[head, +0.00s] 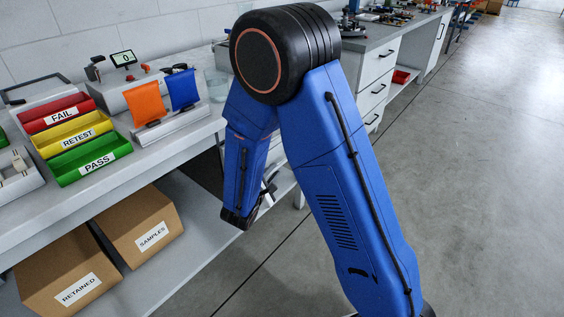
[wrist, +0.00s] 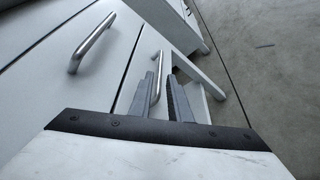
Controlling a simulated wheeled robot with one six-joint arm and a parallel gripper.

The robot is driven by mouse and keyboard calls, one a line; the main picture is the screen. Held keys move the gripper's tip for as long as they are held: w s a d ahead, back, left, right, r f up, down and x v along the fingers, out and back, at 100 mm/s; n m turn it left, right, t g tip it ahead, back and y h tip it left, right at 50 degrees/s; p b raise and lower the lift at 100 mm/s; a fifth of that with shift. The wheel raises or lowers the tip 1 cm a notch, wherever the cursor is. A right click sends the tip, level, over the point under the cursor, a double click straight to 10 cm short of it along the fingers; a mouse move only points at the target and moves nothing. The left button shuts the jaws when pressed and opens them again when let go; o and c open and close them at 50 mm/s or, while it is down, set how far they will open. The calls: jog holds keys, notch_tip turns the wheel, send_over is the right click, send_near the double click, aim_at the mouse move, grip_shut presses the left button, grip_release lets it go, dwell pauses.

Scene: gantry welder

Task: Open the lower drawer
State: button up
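In the wrist view there are two pale drawer fronts. The upper-left one has a large silver bar handle (wrist: 92,43). A second silver bar handle (wrist: 157,65), on the lower front, shows between the fingertips of my gripper (wrist: 161,82). The two grey fingers stand apart, with a narrow gap on the handle's right side. I cannot tell whether the left finger touches the handle. Both drawers look shut. In the head view my blue arm hides most of this area, and only a small part of my gripper (head: 267,192) shows.
A white bench leg and rail (wrist: 195,72) stand just beyond the lower drawer, with open grey floor (wrist: 262,50) to the right. The bench at left holds red, yellow and green trays (head: 75,142). Two cardboard boxes (head: 140,226) sit below. More drawers (head: 376,88) stand further back.

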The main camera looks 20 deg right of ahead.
aim_at(280, 163)
jog(key=x, duration=1)
jog(key=shift+c, duration=0.7)
grip_shut()
